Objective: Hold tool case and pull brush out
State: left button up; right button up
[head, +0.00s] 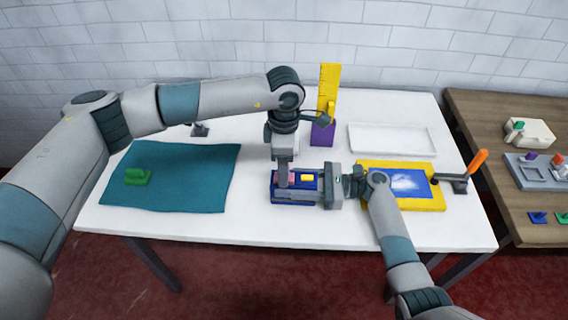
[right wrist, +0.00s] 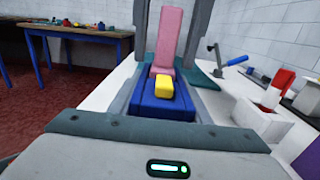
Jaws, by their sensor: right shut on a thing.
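The blue tool case (head: 284,199) lies on the white table near its front edge, and it also shows in the right wrist view (right wrist: 160,110). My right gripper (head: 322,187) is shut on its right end. A yellow block (head: 307,178) sits on top of the case. The pink brush (right wrist: 168,42) stands up from the case behind the yellow block. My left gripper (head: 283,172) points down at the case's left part. Its grey fingers stand on either side of the brush in the right wrist view, with a gap visible beside it.
A teal mat (head: 200,170) with a green block (head: 137,177) lies to the left. A yellow frame with a blue panel (head: 436,202) is close right of the case. A yellow ruler (head: 329,80) stands in a purple holder (head: 322,134) behind. A white tray (head: 392,153) lies back right.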

pick_arm(q)
grip_shut()
jog(key=c, duration=0.9)
grip_release()
grip_shut()
jog(key=shift+r, duration=0.15)
jog(key=shift+r, duration=4.1)
